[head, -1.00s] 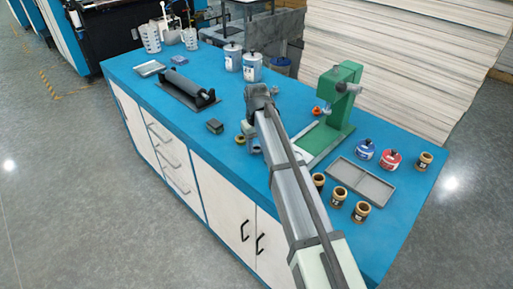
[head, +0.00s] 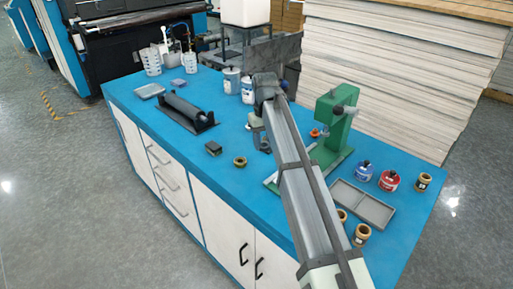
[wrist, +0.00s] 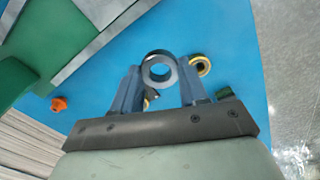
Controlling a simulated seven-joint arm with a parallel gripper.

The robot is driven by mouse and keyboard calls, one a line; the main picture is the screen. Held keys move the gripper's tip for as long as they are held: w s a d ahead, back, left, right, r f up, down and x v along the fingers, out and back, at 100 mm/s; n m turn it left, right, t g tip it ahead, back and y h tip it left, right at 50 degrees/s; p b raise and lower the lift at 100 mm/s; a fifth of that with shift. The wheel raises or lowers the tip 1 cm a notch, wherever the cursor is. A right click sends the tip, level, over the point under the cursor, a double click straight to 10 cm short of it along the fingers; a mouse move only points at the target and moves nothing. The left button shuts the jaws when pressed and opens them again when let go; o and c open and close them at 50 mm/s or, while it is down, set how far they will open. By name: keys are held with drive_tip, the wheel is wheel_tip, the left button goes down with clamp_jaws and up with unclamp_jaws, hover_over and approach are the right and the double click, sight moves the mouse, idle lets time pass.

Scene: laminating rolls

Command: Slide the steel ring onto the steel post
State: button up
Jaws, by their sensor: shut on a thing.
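My gripper (wrist: 160,82) is shut on the steel ring (wrist: 148,60), a grey band held between the two fingertips in the wrist view, its opening facing the camera. In the head view my gripper (head: 256,122) hangs above the blue bench, left of the green press; the ring is too small to make out there. A small grey thing (head: 265,145) stands partly behind my arm and may be the steel post. A small dark and yellowish thing (wrist: 150,95) shows between the fingers, mostly hidden; I cannot tell what it is.
A black roller (head: 187,110) lies left.

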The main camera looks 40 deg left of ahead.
drive_tip(key=w+a+r, duration=0.1)
drive_tip(key=w+a, duration=0.1)
drive_tip(key=w, duration=0.1)
drive_tip(key=w+a+r, duration=0.1)
drive_tip(key=w+a, duration=0.2)
drive_tip(key=w, duration=0.1)
drive_tip(key=w+a+r, duration=0.1)
drive_tip(key=w+a, duration=0.2)
drive_tip(key=w, duration=0.1)
drive_tip(key=shift+w+a+r, duration=0.15)
drive_tip(key=shift+w+r, duration=0.05)
drive_tip(key=shift+r, duration=0.05)
drive_tip(key=shift+s+f, duration=0.1)
drive_tip(key=shift+f, duration=2.7)
drive_tip(key=shift+f, duration=1.8)
drive_tip(key=o, duration=1.7)
drive_tip(key=shift+r, duration=0.15)
